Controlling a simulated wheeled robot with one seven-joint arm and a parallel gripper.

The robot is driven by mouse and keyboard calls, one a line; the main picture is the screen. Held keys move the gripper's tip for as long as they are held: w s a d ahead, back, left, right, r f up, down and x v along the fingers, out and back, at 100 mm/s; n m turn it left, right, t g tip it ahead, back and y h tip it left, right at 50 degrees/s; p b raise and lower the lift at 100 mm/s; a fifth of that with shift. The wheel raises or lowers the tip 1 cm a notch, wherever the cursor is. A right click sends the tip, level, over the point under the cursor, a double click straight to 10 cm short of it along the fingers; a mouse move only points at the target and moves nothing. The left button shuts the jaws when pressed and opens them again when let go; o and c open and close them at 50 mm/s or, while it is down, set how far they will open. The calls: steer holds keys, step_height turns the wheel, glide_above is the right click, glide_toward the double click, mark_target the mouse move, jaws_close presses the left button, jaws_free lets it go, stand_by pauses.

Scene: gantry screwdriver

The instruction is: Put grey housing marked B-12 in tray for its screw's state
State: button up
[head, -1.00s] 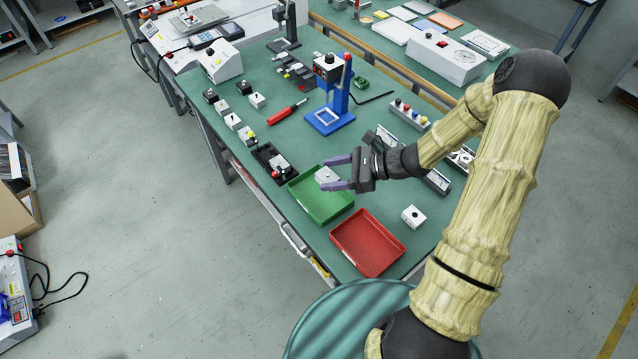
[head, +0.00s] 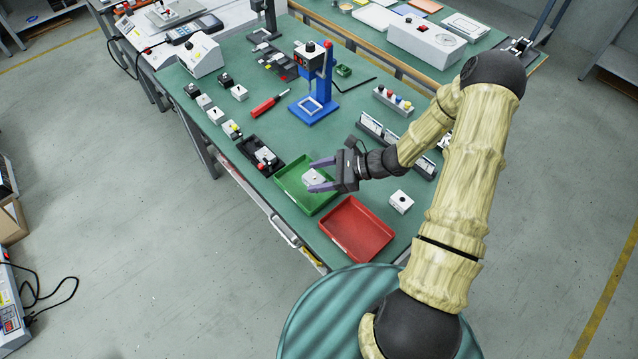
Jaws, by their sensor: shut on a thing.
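My gripper (head: 322,175) is over the green tray (head: 293,187), with its two purple fingers pointing left. It is shut on a small light grey housing (head: 312,177). The housing's marking and its screw are too small to read. I cannot tell whether the housing touches the tray floor or hangs above it. The red tray (head: 357,231) lies just right of and nearer than the green one, and it is empty. Another light grey housing (head: 401,202) stands on the bench to the right of the red tray.
A blue press stand (head: 314,105) and a red screwdriver (head: 267,103) lie farther back. A black holder (head: 258,155) sits left of the green tray. Several small housings (head: 216,115) line the left edge. A button box (head: 393,100) stands behind my wrist.

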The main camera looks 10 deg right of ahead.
steer(key=shift+f, duration=2.1)
steer(key=shift+f, duration=0.15)
steer(key=o, duration=1.2)
